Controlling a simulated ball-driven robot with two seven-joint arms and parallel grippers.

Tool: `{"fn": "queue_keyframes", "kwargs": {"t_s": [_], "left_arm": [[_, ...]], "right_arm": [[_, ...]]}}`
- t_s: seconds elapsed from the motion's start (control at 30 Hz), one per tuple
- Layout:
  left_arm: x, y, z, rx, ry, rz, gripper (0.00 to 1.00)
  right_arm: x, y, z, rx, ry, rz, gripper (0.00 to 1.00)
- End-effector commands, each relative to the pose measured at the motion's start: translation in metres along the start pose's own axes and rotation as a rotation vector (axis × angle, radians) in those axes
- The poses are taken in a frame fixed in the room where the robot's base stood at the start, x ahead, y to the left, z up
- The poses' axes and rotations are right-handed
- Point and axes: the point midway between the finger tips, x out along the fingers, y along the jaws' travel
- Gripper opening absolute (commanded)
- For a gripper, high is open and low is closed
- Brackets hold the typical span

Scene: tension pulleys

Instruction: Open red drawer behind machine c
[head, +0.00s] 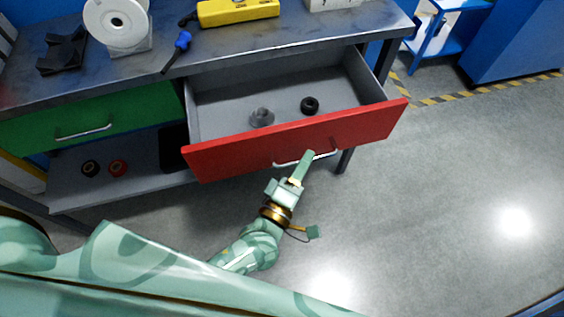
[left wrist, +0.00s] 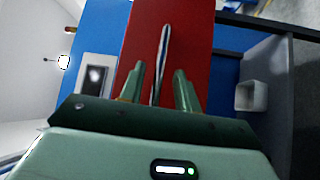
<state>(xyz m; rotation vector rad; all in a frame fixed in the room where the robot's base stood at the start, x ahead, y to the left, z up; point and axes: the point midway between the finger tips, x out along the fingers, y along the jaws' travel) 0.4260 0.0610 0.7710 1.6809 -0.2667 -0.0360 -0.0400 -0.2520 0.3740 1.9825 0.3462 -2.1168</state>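The red drawer (head: 235,152) of the workbench is pulled far out in the head view. Its grey inside shows a grey stepped part (head: 262,117) and a black ring (head: 310,105). A thin metal handle (head: 327,154) runs along the red front. My left gripper (head: 305,160) is at this handle. In the left wrist view the handle (left wrist: 163,50) lies between the two fingers of the left gripper (left wrist: 160,80), with gaps on both sides, so the gripper looks open around it. The red front (left wrist: 190,40) fills the middle there. My right gripper is not in view.
A shut green drawer (head: 90,118) is left of the red one. A shelf (head: 105,190) below holds black and red rollers. The benchtop (head: 230,55) carries a white reel (head: 117,22) and a yellow tool (head: 237,11). The floor (head: 440,190) at right is clear.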

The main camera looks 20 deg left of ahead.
Motion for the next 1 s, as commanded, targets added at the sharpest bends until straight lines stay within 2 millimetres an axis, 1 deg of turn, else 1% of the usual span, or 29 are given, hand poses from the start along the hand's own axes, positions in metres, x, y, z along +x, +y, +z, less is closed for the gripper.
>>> {"fn": "queue_keyframes", "kwargs": {"t_s": [0.03, 0.3, 0.4, 0.5, 0.6, 0.7, 1.0], "left_arm": [[-0.012, 0.001, 0.0, 0.001, -0.003, -0.003, 0.33], [-0.086, 0.001, 0.0, 0.001, -0.004, -0.004, 0.33], [-0.109, 0.001, 0.0, 0.001, -0.004, -0.004, 0.33], [-0.127, 0.0, 0.0, 0.0, -0.003, -0.003, 0.33], [-0.138, 0.0, 0.0, 0.0, -0.002, -0.002, 0.33], [-0.143, 0.0, 0.0, 0.0, -0.002, -0.001, 0.33], [-0.144, 0.0, 0.0, 0.0, -0.001, -0.001, 0.33]], "right_arm": [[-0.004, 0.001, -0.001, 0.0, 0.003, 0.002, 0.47], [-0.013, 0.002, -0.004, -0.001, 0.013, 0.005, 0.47], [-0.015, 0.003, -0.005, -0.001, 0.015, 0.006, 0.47], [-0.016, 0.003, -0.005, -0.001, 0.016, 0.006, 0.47], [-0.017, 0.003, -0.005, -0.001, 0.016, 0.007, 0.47], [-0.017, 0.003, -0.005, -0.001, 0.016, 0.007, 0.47], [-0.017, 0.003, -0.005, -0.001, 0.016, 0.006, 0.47]]}}
